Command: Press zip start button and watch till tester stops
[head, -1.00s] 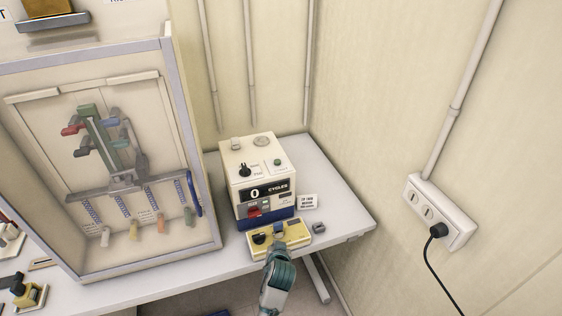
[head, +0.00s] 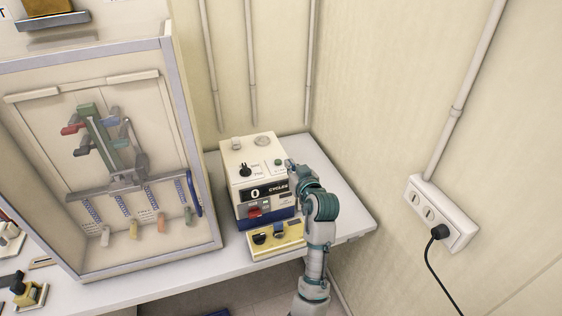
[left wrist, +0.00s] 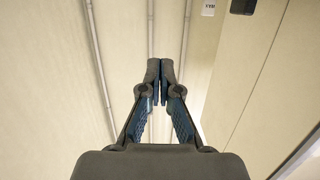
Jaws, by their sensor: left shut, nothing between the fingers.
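The cream tester box (head: 240,172) stands on the bench, with a display (head: 258,192) reading 0 CYCLES on its front. A small green button (head: 278,162) and a black knob (head: 245,170) are on its top panel. My left gripper (head: 291,166) is just right of the green button, at the box's right edge; I cannot tell whether it touches the box. In the left wrist view the left gripper (left wrist: 160,72) is shut with nothing between its fingers. A red part (head: 254,213) and a yellow unit (head: 277,241) with a black knob are at the front. My right gripper is not in view.
A framed cabinet (head: 190,150) with coloured clamps inside stands on the left of the bench (head: 352,215). A wall socket (head: 440,215) with a black plug is on the right wall. Pipes run up the back wall.

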